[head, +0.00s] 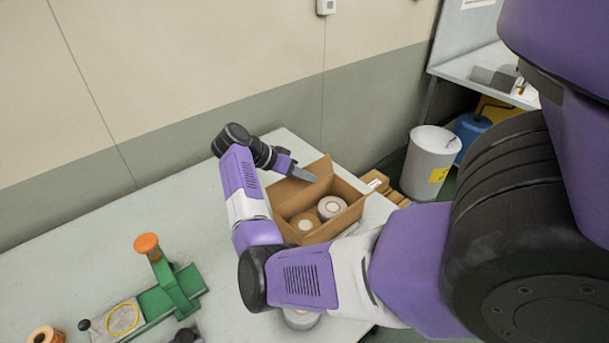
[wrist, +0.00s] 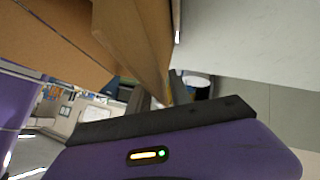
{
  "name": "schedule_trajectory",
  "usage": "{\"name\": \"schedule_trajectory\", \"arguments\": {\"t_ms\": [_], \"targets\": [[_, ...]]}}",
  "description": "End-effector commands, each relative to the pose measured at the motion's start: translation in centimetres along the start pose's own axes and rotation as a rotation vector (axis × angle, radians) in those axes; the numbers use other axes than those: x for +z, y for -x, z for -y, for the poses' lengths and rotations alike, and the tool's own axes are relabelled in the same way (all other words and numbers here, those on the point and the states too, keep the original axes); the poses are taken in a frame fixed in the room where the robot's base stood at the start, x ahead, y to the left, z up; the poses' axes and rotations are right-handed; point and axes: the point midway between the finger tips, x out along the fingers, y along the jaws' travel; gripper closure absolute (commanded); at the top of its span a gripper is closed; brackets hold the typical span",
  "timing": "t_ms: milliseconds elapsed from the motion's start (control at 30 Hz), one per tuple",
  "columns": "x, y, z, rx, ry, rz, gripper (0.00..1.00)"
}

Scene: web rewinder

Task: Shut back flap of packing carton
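The open brown packing carton (head: 346,222) stands on the pale table in the head view, with several round rolls inside. Its back flap (head: 320,170) stands raised along the side towards the wall. My gripper (head: 303,174) is at that flap, its grey finger end overlapping the flap in the picture; I cannot tell whether they touch. In the wrist view, brown cardboard of the carton (wrist: 140,35) fills the upper middle, close to the camera.
A green fixture with an orange knob (head: 147,243) and a copper-coloured spool (head: 46,335) are at the left of the table. Brown cardboard pieces (head: 386,189) lie right of the carton. A white bin (head: 430,162) stands beyond the table. The table between fixture and carton is partly clear.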

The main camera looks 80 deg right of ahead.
Motion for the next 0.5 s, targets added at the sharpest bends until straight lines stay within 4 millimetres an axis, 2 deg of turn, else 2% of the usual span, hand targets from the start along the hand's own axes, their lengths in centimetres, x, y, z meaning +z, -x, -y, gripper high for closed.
{"name": "schedule_trajectory", "arguments": {"t_ms": [200, 333, 500], "targets": [[0.0, -0.04, 0.02, -0.001, 0.0, 0.0, 0.75], [0.0, -0.03, 0.02, -0.001, 0.0, 0.0, 0.99], [-0.01, -0.01, 0.02, -0.001, 0.0, 0.0, 1.0]]}}
